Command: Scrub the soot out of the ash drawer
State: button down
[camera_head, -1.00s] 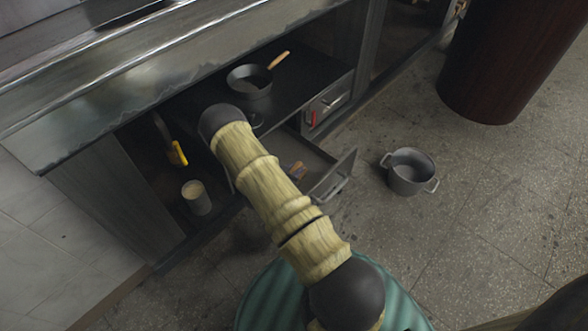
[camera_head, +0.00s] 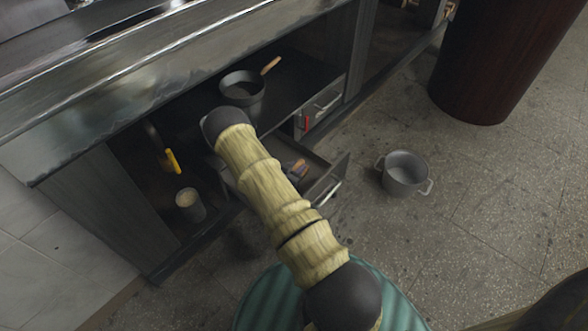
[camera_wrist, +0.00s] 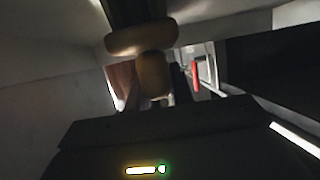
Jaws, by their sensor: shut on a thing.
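The ash drawer (camera_head: 328,184) is a grey metal drawer pulled out of the low cabinet in the head view. A small brown-and-blue thing (camera_head: 298,167) shows inside it; I cannot tell what it is. Soot inside is hard to make out in the dim light. My gripper (camera_wrist: 154,98) is hidden behind my arm in the head view. In the wrist view it is shut on a brown, rounded, wooden-looking handle (camera_wrist: 153,70), which runs up into a darker shaft. The handle's far end and whatever it touches are hidden.
A dark pan (camera_head: 242,88) with a wooden handle stands on the shelf. A panel with a red lever (camera_head: 307,123) is beside the drawer. A can (camera_head: 190,204) and a yellow-handled tool (camera_head: 172,161) are at left. A grey pot (camera_head: 405,174) and dark barrel (camera_head: 487,65) stand on the floor.

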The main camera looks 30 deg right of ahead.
jog(key=shift+s+p, duration=0.1)
jog(key=shift+p, duration=0.2)
jog(key=shift+a, duration=0.4)
jog(key=shift+s+a+p, duration=0.25)
jog(key=shift+s+a, duration=0.1)
jog(key=shift+a, duration=0.55)
jog(key=shift+s+a+p, duration=0.2)
jog(key=shift+s+a, duration=0.15)
jog(key=shift+a, duration=0.5)
jog(key=shift+r+p, duration=2.6)
jog(key=shift+r, duration=0.45)
jog(key=shift+r, duration=0.1)
jog(key=shift+r+p, duration=1.35)
jog(key=shift+r, duration=0.1)
